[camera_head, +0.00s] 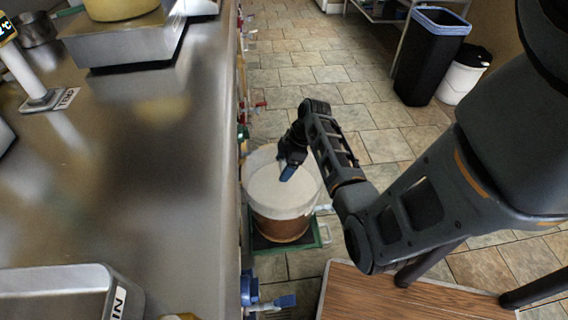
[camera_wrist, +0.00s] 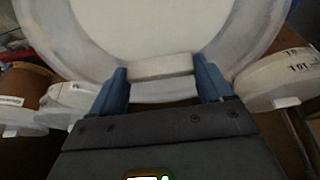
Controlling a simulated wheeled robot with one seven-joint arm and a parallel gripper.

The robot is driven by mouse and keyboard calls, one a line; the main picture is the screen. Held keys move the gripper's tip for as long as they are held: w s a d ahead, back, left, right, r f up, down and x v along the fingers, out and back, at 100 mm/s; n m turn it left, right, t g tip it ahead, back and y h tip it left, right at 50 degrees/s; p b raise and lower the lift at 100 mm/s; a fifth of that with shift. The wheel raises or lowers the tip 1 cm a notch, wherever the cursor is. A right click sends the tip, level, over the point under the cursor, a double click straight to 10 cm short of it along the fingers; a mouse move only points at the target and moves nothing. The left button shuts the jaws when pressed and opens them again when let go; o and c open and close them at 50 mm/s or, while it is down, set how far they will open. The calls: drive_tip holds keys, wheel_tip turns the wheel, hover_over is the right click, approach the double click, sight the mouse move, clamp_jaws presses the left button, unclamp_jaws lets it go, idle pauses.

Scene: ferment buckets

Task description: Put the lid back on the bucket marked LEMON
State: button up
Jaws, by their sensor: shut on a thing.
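My gripper (camera_head: 290,170) reaches down over a bucket (camera_head: 281,225) with brown contents beside the counter. In the wrist view, my gripper's blue fingers (camera_wrist: 163,82) are shut on the pale block-like handle of a large round whitish lid (camera_wrist: 235,40). In the head view the lid (camera_head: 262,162) shows as a pale disc at the bucket's top. I cannot tell whether it rests on the rim or hangs just above it. No LEMON marking is readable on this bucket; its near side shows no clear label.
The bucket stands on a green base (camera_head: 318,239) on the tiled floor. The steel counter (camera_head: 205,170) runs close on its left, with taps along its edge. In the wrist view a white lid with lettering (camera_wrist: 278,78) is at right and a brown container (camera_wrist: 25,84) at left.

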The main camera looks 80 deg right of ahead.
idle(0.3)
drive_tip(key=o, duration=1.1)
drive_tip(key=shift+c, duration=0.2)
wheel_tip(320, 180, up, 7)
drive_tip(key=p, duration=0.6)
drive_tip(key=shift+p, duration=0.4)
drive_tip(key=shift+c, duration=0.5)
clamp_jaws()
